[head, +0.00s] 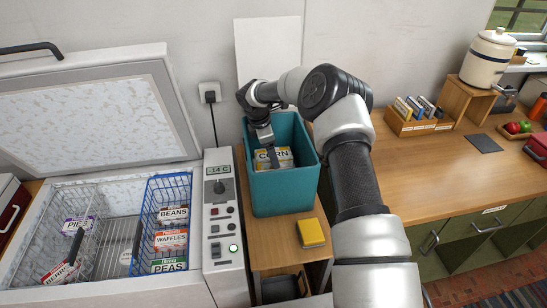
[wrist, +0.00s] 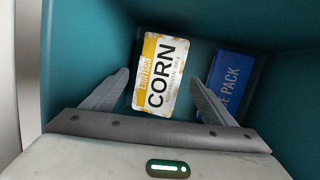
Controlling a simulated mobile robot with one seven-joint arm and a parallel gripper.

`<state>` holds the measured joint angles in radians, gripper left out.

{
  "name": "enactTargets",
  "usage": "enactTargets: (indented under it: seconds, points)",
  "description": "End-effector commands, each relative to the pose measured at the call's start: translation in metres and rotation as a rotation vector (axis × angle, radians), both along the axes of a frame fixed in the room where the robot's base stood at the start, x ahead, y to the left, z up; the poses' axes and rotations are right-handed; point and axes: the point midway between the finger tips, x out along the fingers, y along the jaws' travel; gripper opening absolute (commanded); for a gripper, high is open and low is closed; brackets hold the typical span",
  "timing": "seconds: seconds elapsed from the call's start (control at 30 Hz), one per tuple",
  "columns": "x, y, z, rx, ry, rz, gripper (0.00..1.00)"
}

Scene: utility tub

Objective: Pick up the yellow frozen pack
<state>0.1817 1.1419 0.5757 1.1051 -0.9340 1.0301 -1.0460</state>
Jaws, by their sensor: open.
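The yellow and white frozen pack labelled CORN (wrist: 161,74) lies in the teal tub (head: 284,193). It also shows in the head view (head: 284,155), partly covered by my gripper. My gripper (wrist: 160,80) reaches down into the tub with its jaws open. In the wrist view its fingers appear on either side of the corn pack, and the space between them shows no held object. I cannot tell how far the fingertips are above the pack. A blue ice pack (wrist: 232,80) lies to the right of the corn pack, partly hidden by the right finger.
The tub walls surround my gripper closely. A yellow block (head: 311,232) lies on the wooden stand before the tub. An open chest freezer (head: 110,235) at left has a blue basket (head: 170,184) of packs. The wooden counter (head: 440,170) at right has free room.

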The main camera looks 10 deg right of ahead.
Motion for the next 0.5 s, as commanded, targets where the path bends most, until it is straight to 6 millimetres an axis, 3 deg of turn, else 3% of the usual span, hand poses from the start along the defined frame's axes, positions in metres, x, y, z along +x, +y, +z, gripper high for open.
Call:
enactTargets:
  seconds: [0.13, 0.4, 0.5]
  points:
    - [0.002, -0.004, -0.015, 0.0, 0.0, -0.002, 0.79]
    - [0.003, -0.005, -0.019, -0.001, -0.001, -0.001, 0.79]
    - [0.003, -0.005, -0.018, -0.001, -0.001, -0.001, 0.64]
